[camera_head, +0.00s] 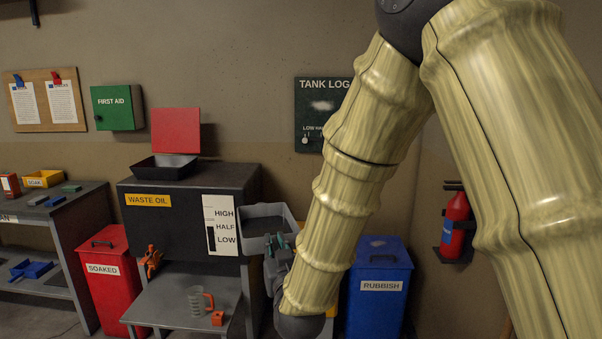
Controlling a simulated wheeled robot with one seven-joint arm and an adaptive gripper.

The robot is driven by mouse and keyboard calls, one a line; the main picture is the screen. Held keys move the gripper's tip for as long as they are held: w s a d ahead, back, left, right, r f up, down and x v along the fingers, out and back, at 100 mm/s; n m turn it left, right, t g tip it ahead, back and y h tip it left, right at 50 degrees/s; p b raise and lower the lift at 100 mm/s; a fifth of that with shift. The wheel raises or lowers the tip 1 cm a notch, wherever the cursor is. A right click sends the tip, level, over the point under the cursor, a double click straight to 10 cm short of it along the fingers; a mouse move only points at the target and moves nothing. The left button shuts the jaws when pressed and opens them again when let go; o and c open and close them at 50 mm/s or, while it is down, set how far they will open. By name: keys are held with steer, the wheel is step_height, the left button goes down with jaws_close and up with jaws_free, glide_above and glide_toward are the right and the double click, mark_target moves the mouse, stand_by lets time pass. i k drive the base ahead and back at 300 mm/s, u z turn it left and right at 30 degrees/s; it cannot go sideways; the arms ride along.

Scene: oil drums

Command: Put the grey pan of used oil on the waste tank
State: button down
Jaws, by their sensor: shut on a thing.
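The grey pan (288,216) is held up at the right front corner of the waste tank, with a dark surface inside its rim. My gripper (276,246) is shut on its near side. My arm's end link hides part of the pan's underside and right. The waste tank (157,222) is a dark box labelled WASTE OIL. A black open tray (165,166) sits on its top, with a raised red lid (176,130) behind. A white level gauge (221,224) on its front reads HIGH, HALF, LOW, with a black bar near the lower part.
A grey shelf (170,308) below the tank holds a clear jug (198,301) and a small orange block (217,318). A red SOAKED bin (104,279) stands left; a blue RUBBISH bin (378,287) stands right. The tank's right top looks bare.

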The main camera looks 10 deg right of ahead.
mark_target(238, 182)
steer(key=z, duration=0.75)
steer(key=i, duration=2)
steer(key=u, duration=1.6)
